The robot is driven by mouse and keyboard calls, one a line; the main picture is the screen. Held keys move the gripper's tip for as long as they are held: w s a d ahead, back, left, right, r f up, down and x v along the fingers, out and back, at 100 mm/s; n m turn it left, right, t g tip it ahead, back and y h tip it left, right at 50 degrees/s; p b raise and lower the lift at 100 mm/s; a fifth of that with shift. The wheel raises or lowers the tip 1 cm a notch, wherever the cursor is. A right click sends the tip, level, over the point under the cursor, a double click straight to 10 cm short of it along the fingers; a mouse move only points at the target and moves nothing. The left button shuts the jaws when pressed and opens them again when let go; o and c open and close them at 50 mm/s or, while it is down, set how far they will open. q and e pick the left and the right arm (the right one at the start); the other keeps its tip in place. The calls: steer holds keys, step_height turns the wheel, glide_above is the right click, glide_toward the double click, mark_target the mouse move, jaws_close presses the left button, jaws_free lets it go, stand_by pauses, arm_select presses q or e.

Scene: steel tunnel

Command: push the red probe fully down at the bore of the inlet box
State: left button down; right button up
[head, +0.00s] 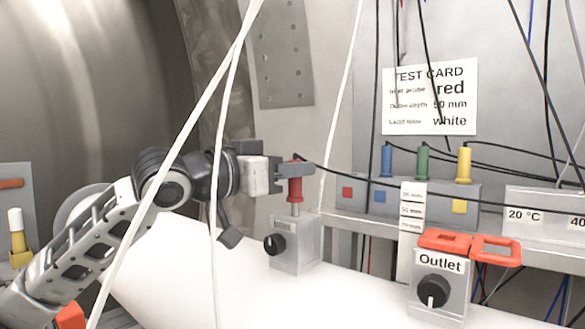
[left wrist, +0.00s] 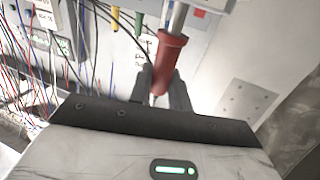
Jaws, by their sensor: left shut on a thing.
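The red probe (head: 295,183) stands upright above the inlet box (head: 296,258), a small grey box with a black knob on its front. A length of bare metal shaft shows between the red handle and the box top. The shaft's lower end meets the box at its bore, and its tip is hidden. My left gripper (head: 287,173) comes in from the left and is shut on the red handle. In the left wrist view the red handle (left wrist: 168,62) sits between the fingers (left wrist: 163,88), with the shaft running to the top edge. My right gripper is not in view.
A grey rack (head: 347,195) holds blue, green and yellow probes to the right. The Outlet box (head: 440,292) with orange clips stands front right. White cables (head: 226,90) hang across the view before my left arm. A test card (head: 430,97) is on the wall.

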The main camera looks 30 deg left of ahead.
arm_select(q)
steer(key=shift+f+b, duration=0.4)
steer(key=shift+f, duration=0.15)
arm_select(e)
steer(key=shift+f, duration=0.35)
arm_select(q)
steer(key=c, duration=1.2)
jaws_free()
steer(key=shift+c, duration=0.2)
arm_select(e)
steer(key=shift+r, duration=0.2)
arm_select(q)
steer(key=shift+s+a, duration=0.15)
steer(key=shift+s, duration=0.05)
steer(key=s+b, duration=0.1)
steer(key=s+a+b, duration=0.1)
steer(key=s+f+b, duration=0.1)
steer(key=b, duration=0.1)
steer(key=shift+s+a, duration=0.15)
steer(key=shift+s, duration=0.1)
steer(key=r+b+v, duration=0.1)
steer(key=b+v, duration=0.6)
steer(key=v, duration=0.4)
steer(key=shift+s, duration=0.45)
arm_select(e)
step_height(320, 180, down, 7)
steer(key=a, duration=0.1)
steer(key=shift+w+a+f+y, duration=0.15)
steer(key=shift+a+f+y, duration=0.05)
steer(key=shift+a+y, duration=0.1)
